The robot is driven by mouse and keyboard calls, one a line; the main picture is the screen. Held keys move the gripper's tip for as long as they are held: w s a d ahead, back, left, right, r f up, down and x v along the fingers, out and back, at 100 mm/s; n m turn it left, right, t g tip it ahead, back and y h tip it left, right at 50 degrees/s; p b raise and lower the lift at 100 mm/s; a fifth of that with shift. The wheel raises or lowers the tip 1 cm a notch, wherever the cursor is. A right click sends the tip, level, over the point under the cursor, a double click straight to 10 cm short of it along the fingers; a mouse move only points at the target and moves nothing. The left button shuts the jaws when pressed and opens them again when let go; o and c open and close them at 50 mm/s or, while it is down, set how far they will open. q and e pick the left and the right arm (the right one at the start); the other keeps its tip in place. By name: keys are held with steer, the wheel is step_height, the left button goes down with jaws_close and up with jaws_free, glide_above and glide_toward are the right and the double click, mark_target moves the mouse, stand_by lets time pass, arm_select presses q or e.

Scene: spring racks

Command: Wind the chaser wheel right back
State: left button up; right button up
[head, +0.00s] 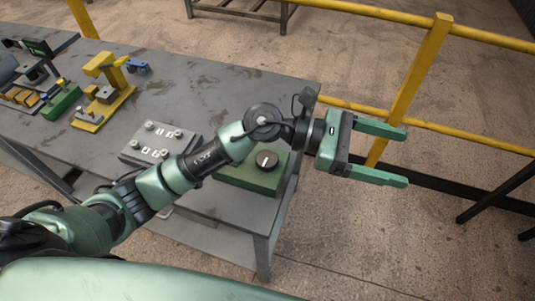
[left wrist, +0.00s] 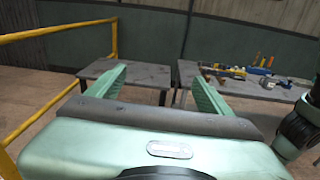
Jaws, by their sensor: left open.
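A green box (head: 250,178) with a dark round dial (head: 266,160) on top sits near the right end of the grey table, partly behind my left arm. The dial has a pale mark. It may be the chaser wheel; no label I can read settles this. My left gripper (head: 407,156) is open and empty, past the table's right edge, to the right of the dial and apart from it. Its two green fingers also show in the left wrist view (left wrist: 155,78), with nothing between them. My right gripper is not in view.
The grey table (head: 225,90) also holds a grey panel (head: 143,151) with several knobs and a yellow fixture (head: 106,70). Several tools stand at its far left. A yellow railing (head: 408,85) runs close behind my left gripper. The table's middle is clear.

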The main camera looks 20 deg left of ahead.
arm_select(q)
step_height(320, 180, down, 6)
steer(key=a+m+g+y, duration=0.1)
steer(key=a+m+y, duration=0.1)
steer(key=m+y, duration=0.6)
steer(key=y, duration=0.9)
glide_above(267, 158)
steer(key=shift+t, duration=0.3)
steer(key=f, duration=0.8)
steer(key=shift+d, duration=0.2)
steer(key=shift+a+f, duration=0.1)
steer(key=shift+a, duration=0.15)
step_height(267, 158, down, 6)
steer(key=p, duration=0.2)
steer(key=shift+s+d+p, duration=0.1)
steer(key=shift+p, duration=0.2)
steer(key=shift+f, duration=0.7)
steer(key=c, duration=1.4)
